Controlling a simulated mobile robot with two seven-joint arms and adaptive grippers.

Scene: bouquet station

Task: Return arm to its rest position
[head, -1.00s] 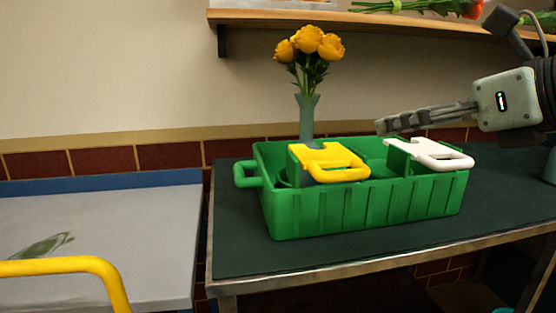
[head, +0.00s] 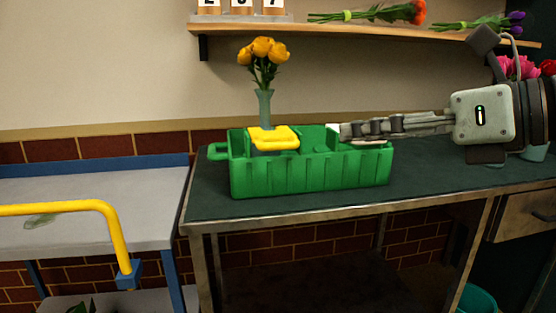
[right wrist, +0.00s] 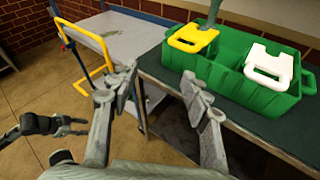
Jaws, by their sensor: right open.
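My right gripper (head: 343,131) comes in from the right in the head view. It overlaps the right end of the green crate (head: 310,177) and hides most of the white-handled item there. In the right wrist view its two fingers (right wrist: 162,88) are spread apart with nothing between them, beside the table edge and left of the crate (right wrist: 262,101). The white-handled item (right wrist: 270,66) and the yellow-handled item (right wrist: 194,38) sit in the crate. A dark gripper, apparently my left one (right wrist: 62,126), shows at lower left in that view; its jaw state is unclear.
The crate stands on a dark-topped table (head: 420,184). A vase (head: 264,108) of yellow flowers stands behind it. A grey cart (head: 100,210) with a yellow rail (head: 60,208) is at left. A shelf (head: 360,32) with flowers runs above. Open floor (right wrist: 25,90) lies left.

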